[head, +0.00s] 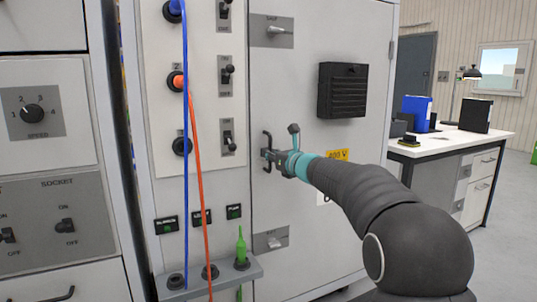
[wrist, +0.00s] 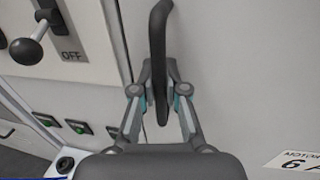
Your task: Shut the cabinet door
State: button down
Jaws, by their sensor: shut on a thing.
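The cabinet door (head: 300,90) is a pale grey panel with a black vent box and a yellow 400 V label. Its dark bar handle (head: 267,138) stands upright near the door's left edge. My gripper (head: 268,156) is shut on this handle. In the wrist view, the two fingers of my gripper (wrist: 159,88) close around the handle (wrist: 158,45) from both sides. A narrow dark seam runs between the door and the switch panel on its left. I cannot tell if the door is fully flush. Two small latches, upper (head: 272,31) and lower (head: 268,239), sit on the door.
The switch panel (head: 205,120) left of the door carries toggle switches. A blue cable (head: 185,130) and an orange cable (head: 198,150) hang down its front to a grey socket ledge (head: 225,272). A desk (head: 455,147) with binders stands at the right.

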jog(key=c, duration=1.2)
grip_release()
jog(key=shift+w+d, duration=0.1)
jog(key=shift+w, duration=0.1)
jog(key=v, duration=1.2)
